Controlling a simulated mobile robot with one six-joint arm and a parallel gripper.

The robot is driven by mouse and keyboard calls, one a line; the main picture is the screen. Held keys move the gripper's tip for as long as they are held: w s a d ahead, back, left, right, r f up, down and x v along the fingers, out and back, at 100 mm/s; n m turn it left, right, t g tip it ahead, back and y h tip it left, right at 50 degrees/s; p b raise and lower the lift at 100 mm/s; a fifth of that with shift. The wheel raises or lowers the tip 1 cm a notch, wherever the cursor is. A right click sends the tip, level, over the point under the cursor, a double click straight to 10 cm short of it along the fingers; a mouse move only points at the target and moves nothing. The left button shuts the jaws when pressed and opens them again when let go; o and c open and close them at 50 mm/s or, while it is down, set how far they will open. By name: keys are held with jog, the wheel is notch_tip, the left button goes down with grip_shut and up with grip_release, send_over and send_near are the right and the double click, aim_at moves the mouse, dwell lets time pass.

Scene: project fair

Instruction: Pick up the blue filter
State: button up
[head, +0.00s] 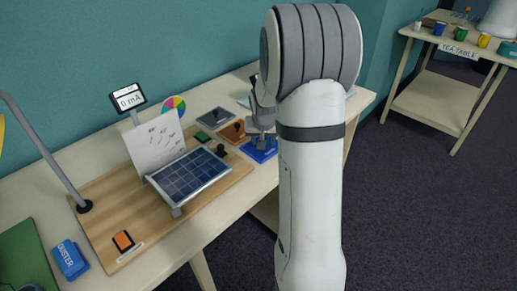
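The blue filter (261,154) is a flat blue square lying near the front edge of the long table, partly hidden by my arm. A dark knob seems to stand on it. My gripper (262,136) is just above the filter, with its grey fingers pointing down at the knob. My arm and the small size hide whether the fingers are open or shut, or touch the knob.
An orange filter (232,134) and a grey filter (214,118) lie to the left. A tea table (437,104) stands at right.

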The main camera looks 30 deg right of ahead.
grip_shut()
dwell(0.5)
